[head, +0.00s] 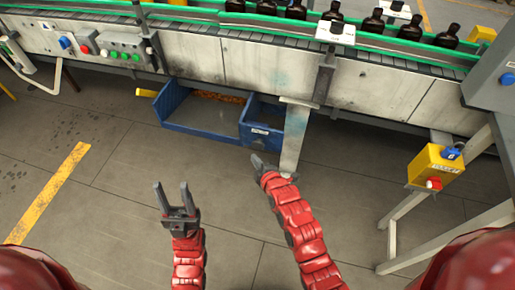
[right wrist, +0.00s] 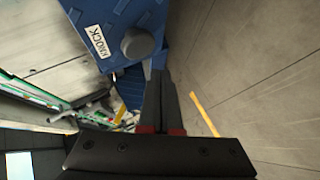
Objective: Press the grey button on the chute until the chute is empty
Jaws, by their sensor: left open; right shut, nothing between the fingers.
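The blue chute (head: 262,112) hangs under the conveyor and has a white label; in the right wrist view it is the blue body (right wrist: 105,22) with a label reading "KNOCK". The round grey button (right wrist: 138,43) sticks out beside that label. My right gripper (head: 257,160) is shut and empty, just below the chute's front in the head view. In the right wrist view its fingertips (right wrist: 157,75) are close to the button; I cannot tell whether they touch. What the chute holds is hidden. My left gripper (head: 172,188) is open and empty over the floor.
A blue bin (head: 200,127) with orange-brown stuff inside adjoins the chute on the left. Dark bottles (head: 370,22) stand on the conveyor above. A grey post (head: 294,140) stands right of the chute. A yellow button box (head: 432,162) is at the right. The floor at left is clear.

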